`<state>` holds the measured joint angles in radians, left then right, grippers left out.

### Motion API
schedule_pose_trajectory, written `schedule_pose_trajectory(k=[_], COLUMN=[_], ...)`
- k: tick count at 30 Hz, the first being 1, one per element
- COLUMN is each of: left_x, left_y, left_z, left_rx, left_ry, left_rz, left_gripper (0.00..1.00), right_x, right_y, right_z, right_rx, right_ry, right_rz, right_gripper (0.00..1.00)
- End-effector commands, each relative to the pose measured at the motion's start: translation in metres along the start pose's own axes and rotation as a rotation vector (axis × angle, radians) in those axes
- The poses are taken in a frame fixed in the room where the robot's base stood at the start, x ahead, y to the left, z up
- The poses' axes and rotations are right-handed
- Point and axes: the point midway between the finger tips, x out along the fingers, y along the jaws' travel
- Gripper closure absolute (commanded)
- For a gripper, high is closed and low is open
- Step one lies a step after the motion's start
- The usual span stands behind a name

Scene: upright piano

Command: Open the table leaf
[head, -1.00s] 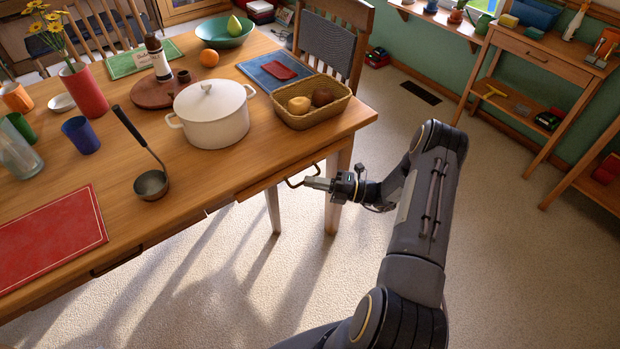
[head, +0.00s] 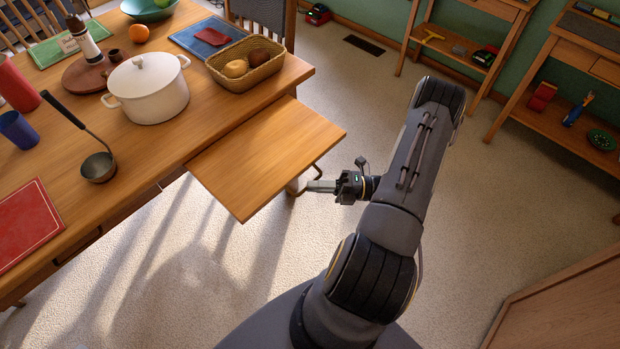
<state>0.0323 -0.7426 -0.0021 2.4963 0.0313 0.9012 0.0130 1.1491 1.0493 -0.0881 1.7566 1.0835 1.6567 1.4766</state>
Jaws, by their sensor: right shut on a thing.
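The wooden table leaf (head: 262,160) sticks out from the near right side of the dining table (head: 150,150), as a flat board at about the level of the tabletop. Its top is bare. My right gripper (head: 312,186) is at the leaf's outer right edge, shut on the dark handle (head: 318,172) there. The fingertips and most of the handle are partly hidden by the leaf's edge. My left gripper is not in view.
On the table stand a white pot (head: 148,90), a wicker basket (head: 245,64) with round items, a ladle (head: 97,166) and a red placemat (head: 25,228). Wooden shelves (head: 475,45) stand along the wall. Carpet around my right arm is clear.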

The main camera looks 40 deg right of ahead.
Motion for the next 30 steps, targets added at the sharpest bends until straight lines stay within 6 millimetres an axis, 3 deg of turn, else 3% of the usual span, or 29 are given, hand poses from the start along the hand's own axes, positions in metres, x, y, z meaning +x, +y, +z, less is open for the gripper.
schedule_pose_trajectory(k=[10,11,12,21,30], left_x=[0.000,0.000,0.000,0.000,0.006], left_y=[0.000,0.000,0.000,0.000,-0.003], left_z=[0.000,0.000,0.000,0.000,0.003], left_rx=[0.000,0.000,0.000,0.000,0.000], left_ry=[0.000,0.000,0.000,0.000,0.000], left_rz=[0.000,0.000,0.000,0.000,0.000], left_gripper=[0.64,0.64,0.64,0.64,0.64], right_x=[-0.002,-0.002,-0.002,-0.003,-0.047], right_y=[0.000,0.000,0.000,0.000,-0.002], right_z=[-0.001,0.000,0.000,0.000,0.000], right_rx=[-0.001,-0.001,-0.001,-0.001,-0.003], right_ry=[0.000,0.000,0.000,-0.001,-0.003], right_rz=[-0.002,-0.002,-0.002,-0.001,-0.003], right_gripper=[1.00,0.87,0.82,0.82,0.82])
